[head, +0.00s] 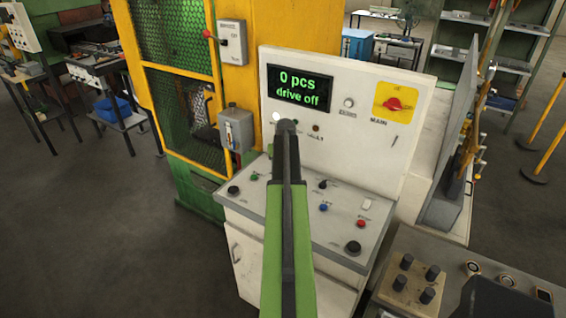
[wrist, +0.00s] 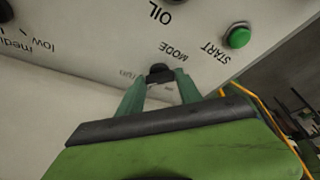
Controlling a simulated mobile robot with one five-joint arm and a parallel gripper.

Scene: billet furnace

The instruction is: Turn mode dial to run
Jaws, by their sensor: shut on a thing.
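The mode dial (wrist: 158,69) is a small black knob on a pale panel in the wrist view, just below the printed word MODE. My gripper (wrist: 160,80) has its two green fingers on either side of the dial and is shut on it. The faint word "run" shows to the left of the dial. Another small label shows between the fingers, too blurred to read. I cannot tell which way the dial points. In the head view my own arm stands in front of the control desk (head: 258,199) and hides the dial and my fingers.
A green START button (wrist: 238,36) is at the right of the dial in the wrist view. The desk's display (head: 300,90) reads "0 pcs" and "drive off". A red main switch (head: 393,103) sits on yellow. A red button (head: 361,223) is on the desk top.

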